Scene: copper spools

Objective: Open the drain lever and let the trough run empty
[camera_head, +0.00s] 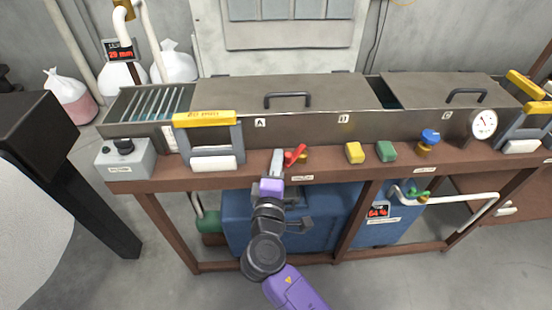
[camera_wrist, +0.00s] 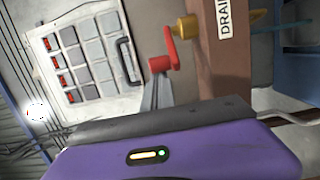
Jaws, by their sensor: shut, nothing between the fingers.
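The red drain lever (camera_head: 296,154) sits on a brass valve (camera_head: 303,158) at the front of the bench, just right of my gripper tips. In the wrist view the lever (camera_wrist: 168,48) juts out beside the brass fitting (camera_wrist: 187,27), by a label reading DRAIN (camera_wrist: 226,15). My gripper (camera_head: 278,156) is shut and empty; in the wrist view its fingertips (camera_wrist: 157,88) are right by the lever's red hub. I cannot tell whether they touch. The long metal trough (camera_head: 320,126) is mostly lidded, its inside mostly hidden. A display above its left end (camera_head: 121,54) reads about 29 mm.
Yellow-handled brackets (camera_head: 205,118) stand at both ends. A yellow block (camera_head: 355,153), a green block (camera_head: 386,151) and a blue knob (camera_head: 430,136) line the bench to the right. A grey switch box (camera_head: 125,160) is at left. A blue tank (camera_head: 395,228) with a 64 % display stands below.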

